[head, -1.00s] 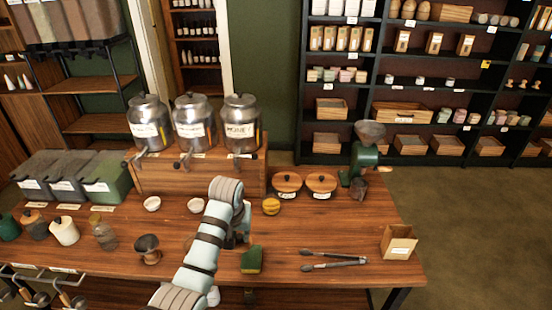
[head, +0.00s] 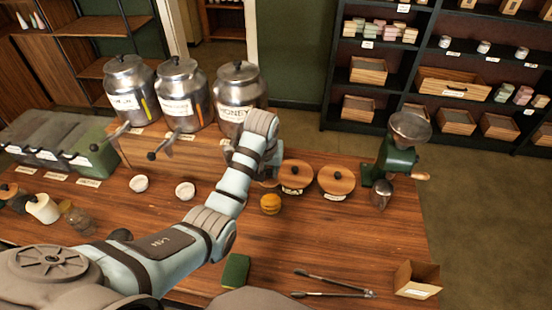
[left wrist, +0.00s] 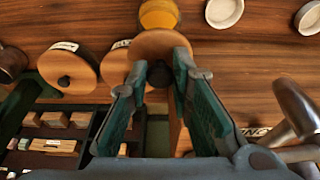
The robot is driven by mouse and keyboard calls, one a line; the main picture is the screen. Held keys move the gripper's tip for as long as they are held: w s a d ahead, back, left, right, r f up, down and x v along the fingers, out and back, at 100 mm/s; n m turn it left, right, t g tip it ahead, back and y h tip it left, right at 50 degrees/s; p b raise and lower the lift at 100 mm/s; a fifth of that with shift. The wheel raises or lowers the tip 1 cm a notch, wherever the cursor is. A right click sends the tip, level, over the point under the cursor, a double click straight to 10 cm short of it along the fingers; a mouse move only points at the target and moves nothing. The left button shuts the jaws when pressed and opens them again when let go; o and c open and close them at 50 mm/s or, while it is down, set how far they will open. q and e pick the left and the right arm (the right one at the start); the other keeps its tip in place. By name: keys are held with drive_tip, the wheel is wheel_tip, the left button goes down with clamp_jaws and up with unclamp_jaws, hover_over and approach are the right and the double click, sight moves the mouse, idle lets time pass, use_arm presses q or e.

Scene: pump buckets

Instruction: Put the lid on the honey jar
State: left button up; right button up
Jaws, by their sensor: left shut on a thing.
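The small ribbed yellow jar (head: 270,204), which I take as the honey jar, stands on the counter in the head view. Its orange-yellow top also shows at the upper edge of the left wrist view (left wrist: 160,14). My left gripper (left wrist: 160,66) is shut on the dark knob of a round wooden lid (left wrist: 158,42). In the left wrist view the lid's edge lies just below the jar top; I cannot tell the height gap. In the head view my left forearm hides most of the gripper and lid. My right gripper is not in view.
Two wooden-lidded pots (head: 296,174) (head: 336,180) stand right of the jar. Metal dispensers, one labelled HONEY (head: 238,92), stand behind on a wooden stand. White bowls (head: 185,191), a sponge (head: 235,271), tongs (head: 335,285) and a green grinder (head: 392,155) are around.

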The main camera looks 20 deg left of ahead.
sight(269, 179)
use_arm(q)
drive_tip(key=shift+w+f, duration=0.4)
drive_tip(key=shift+w, duration=0.3)
drive_tip(key=f, duration=0.4)
drive_tip(key=shift+s+f, duration=0.2)
drive_tip(key=shift+s, duration=0.2)
drive_tip(key=shift+w+f+b, duration=0.25)
drive_tip(key=shift+f+b, duration=0.05)
drive_tip(key=shift+f, duration=0.2)
drive_tip(key=shift+s+r+p, duration=0.15)
drive_tip(key=shift+s+p, duration=0.05)
drive_tip(key=shift+p, duration=0.15)
drive_tip(key=shift+f, duration=0.5)
drive_tip(key=o, duration=1.3)
drive_tip(key=shift+r, duration=0.1)
